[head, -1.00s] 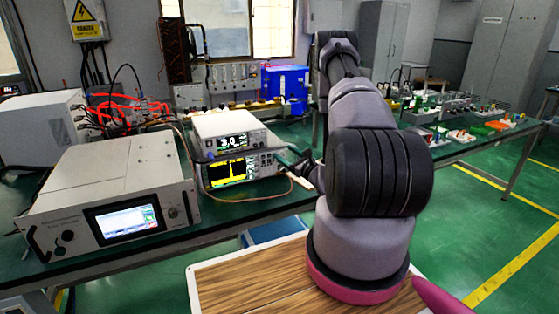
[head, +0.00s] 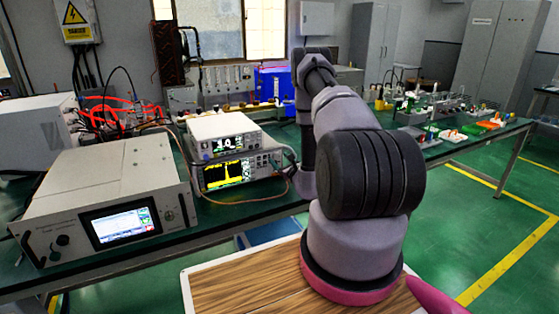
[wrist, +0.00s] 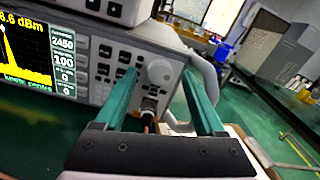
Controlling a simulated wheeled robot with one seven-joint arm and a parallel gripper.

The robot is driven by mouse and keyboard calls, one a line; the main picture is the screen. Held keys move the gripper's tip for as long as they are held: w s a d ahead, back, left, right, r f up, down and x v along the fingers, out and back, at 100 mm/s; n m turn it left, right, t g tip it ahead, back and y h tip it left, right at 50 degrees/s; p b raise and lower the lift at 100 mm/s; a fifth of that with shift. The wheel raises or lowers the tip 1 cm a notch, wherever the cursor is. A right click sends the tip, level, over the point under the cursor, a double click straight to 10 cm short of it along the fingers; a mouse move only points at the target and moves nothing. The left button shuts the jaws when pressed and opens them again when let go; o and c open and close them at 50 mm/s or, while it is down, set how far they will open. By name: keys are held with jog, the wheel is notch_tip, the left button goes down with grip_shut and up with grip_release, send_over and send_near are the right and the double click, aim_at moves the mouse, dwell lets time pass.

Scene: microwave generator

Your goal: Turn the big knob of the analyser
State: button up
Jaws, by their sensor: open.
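The analyser (head: 228,174) is the lower of two stacked instruments on the green bench, with a yellow trace on its screen. In the wrist view its front panel (wrist: 98,68) fills the left half. The big knob (wrist: 159,70) is a pale round dial at the panel's right end. My gripper (wrist: 160,77) is open, with its teal fingers pointing at the panel, one on each side of the knob in the picture. I cannot tell whether either finger touches it. In the head view my arm hides most of the gripper and the knob.
A white instrument (head: 221,133) sits on the analyser. A larger grey unit with a touchscreen (head: 121,225) stands to the left. A cable connector (wrist: 149,106) plugs in below the knob, between the fingers. A grey handle (wrist: 209,78) sticks out at the panel's right edge.

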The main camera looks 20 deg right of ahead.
jog(key=shift+w, duration=0.25)
grip_shut()
jog(key=shift+m, duration=0.4)
